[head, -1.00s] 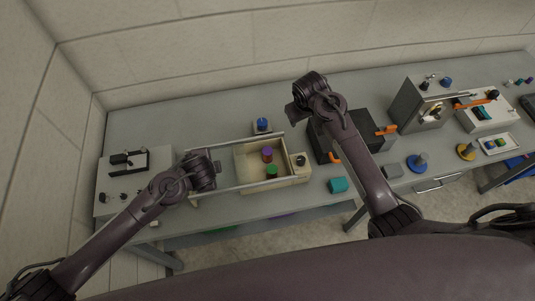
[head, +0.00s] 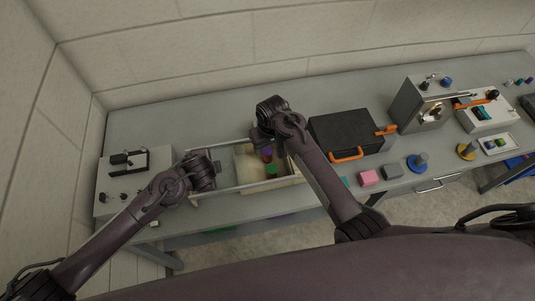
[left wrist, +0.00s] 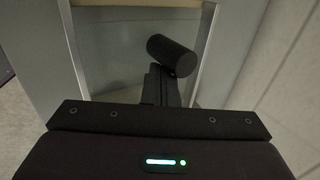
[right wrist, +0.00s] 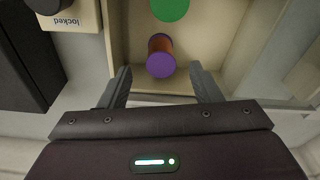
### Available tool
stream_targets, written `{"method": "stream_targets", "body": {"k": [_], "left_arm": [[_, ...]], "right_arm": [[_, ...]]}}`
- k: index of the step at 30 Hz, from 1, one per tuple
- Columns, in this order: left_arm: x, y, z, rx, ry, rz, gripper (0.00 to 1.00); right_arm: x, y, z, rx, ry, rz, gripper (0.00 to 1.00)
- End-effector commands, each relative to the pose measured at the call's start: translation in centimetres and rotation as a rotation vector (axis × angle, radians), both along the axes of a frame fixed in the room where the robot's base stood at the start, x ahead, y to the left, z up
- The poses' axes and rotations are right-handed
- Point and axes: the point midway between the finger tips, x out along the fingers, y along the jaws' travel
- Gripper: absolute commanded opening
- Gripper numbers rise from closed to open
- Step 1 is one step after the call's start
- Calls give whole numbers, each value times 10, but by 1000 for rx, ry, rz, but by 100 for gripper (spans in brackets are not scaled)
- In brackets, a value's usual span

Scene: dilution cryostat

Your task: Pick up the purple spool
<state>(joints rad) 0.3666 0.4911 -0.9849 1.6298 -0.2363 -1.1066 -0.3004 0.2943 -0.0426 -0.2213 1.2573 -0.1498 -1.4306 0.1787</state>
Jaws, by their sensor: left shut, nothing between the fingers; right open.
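The purple spool (head: 266,151) stands in a beige open box (head: 245,162), partly hidden by my right arm in the head view. In the right wrist view the spool (right wrist: 161,64) shows a purple round end and an orange-brown side. My right gripper (right wrist: 163,86) is open, its fingers to either side of the spool's line and a little short of it in the picture; nothing is between them. My left gripper (left wrist: 166,88) is shut and empty, close to a black cylindrical handle (left wrist: 172,55) at a metal-framed clear panel. I cannot tell whether it touches the handle.
A green round piece (right wrist: 170,8) is beside the spool in the box. A block labelled "locked" (right wrist: 72,18) with a black knob adjoins the box. A black case (head: 345,132) with orange handles stands to the right. The back left bench is clear.

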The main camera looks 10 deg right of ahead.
Motion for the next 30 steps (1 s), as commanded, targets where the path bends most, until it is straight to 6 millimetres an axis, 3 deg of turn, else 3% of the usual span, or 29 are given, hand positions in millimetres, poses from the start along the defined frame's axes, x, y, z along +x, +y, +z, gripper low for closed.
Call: {"method": "stream_targets", "body": {"k": [7, 16, 27, 30], "left_arm": [[1, 2, 0, 2, 0, 4, 0], [1, 2, 0, 2, 0, 4, 0], [1, 2, 0, 2, 0, 4, 0], [1, 2, 0, 2, 0, 4, 0]], "right_arm": [[4, 2, -34, -1, 2, 0, 58], [5, 2, -39, -1, 0, 0, 58], [5, 2, -39, -1, 1, 0, 9], [5, 2, -39, 0, 0, 0, 7]]}}
